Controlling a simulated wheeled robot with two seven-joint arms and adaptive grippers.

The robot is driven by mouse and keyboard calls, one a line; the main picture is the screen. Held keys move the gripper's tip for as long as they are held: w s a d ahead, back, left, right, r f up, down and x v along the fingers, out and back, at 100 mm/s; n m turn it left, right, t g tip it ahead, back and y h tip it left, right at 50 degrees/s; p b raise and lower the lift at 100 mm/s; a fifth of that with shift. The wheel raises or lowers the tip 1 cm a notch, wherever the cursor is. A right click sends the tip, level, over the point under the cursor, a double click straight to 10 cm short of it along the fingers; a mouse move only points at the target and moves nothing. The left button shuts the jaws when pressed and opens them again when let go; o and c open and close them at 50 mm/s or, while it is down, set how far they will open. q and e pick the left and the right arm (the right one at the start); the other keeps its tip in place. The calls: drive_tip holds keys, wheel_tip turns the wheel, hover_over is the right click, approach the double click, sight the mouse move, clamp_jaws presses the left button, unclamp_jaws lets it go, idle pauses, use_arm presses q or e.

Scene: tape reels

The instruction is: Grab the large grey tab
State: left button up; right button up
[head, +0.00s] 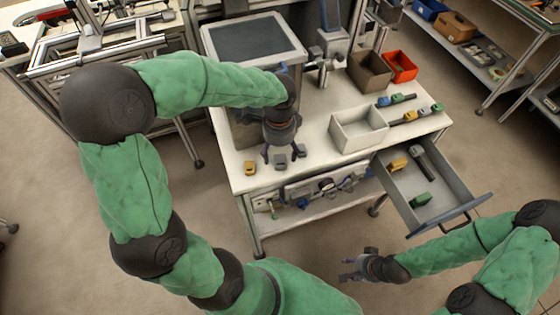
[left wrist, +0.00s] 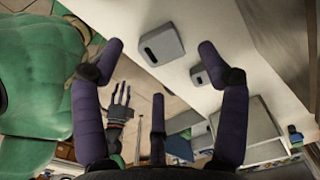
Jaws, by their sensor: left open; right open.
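A large grey tab (head: 280,161) lies on the white worktop near its front edge. In the left wrist view the large grey tab (left wrist: 161,44) shows between the spread fingers, nearer the left one. A smaller grey tab (head: 302,150) lies just right of it and appears by the right finger in the left wrist view (left wrist: 199,76). My left gripper (head: 282,152) is open and empty, pointing down above the large tab. In the left wrist view its purple fingers (left wrist: 160,62) are apart. My right gripper (head: 343,269) is open and empty, off the table at the front.
A yellow tab (head: 250,168) lies left of the grey ones. A white bin (head: 358,129) stands to the right on the worktop. An open drawer (head: 440,195) with several items juts out at the right. A grey-topped machine (head: 252,42) stands behind my left gripper.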

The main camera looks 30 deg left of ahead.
sight(279, 160)
use_arm(q)
wheel_tip(279, 160, down, 4)
drive_tip(key=shift+f+b, duration=0.15)
drive_tip(key=shift+b, duration=0.45)
drive_tip(key=c, duration=0.9)
